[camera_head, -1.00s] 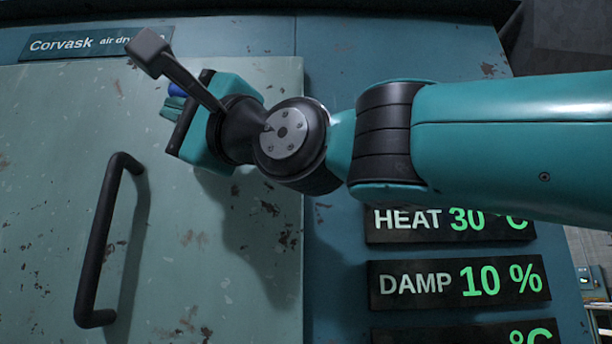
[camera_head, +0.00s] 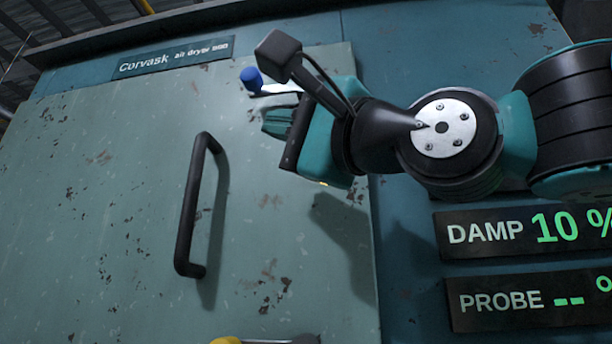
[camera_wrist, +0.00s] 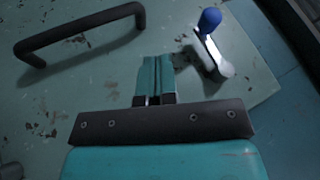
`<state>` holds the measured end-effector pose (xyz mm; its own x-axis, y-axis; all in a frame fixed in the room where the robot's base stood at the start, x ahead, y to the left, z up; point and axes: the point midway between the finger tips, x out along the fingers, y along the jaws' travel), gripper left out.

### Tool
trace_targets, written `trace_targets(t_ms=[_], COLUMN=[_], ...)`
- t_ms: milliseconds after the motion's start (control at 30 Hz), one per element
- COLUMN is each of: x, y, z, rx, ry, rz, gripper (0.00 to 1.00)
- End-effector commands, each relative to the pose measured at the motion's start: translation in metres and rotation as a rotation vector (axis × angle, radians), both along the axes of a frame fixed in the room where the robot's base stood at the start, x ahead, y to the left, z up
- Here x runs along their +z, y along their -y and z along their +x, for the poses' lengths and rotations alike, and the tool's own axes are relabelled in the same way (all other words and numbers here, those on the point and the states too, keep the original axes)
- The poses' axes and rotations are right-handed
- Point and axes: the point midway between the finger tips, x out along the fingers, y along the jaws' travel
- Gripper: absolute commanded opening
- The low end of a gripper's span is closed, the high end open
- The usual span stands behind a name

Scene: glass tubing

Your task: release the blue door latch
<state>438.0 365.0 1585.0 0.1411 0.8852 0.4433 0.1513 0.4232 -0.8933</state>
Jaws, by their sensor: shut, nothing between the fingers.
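The blue door latch has a round blue knob (camera_head: 251,78) on a pale metal lever (camera_head: 282,88), high on the dryer door near its right edge. In the head view the lever runs from the knob right, partly hidden behind my gripper. In the wrist view the blue knob (camera_wrist: 210,18) and the lever (camera_wrist: 209,48) stand at upper right, with the lever slanting down to its base on the door. My gripper (camera_head: 275,122) is shut and empty, just below the lever in the head view. Its teal fingers (camera_wrist: 153,76) show left of the latch in the wrist view, apart from the knob.
A black bar handle (camera_head: 195,205) stands out from the door (camera_head: 90,200) left of my gripper. A yellow knob (camera_head: 226,341) is cut off at the bottom edge. Display panels (camera_head: 530,230) sit on the cabinet at right. The door between handle and latch is clear.

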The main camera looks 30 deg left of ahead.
Motion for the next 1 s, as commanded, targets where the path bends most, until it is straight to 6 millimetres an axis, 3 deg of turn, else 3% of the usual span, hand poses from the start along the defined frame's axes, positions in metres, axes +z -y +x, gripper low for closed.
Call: trace_targets(t_ms=[233, 1000], x=[-0.011, -0.010], y=[0.018, 0.019], z=[-0.003, -0.004], rx=[0.000, 0.001], ry=[0.000, 0.001], rz=[0.000, 0.001], gripper=[0.00, 0.00])
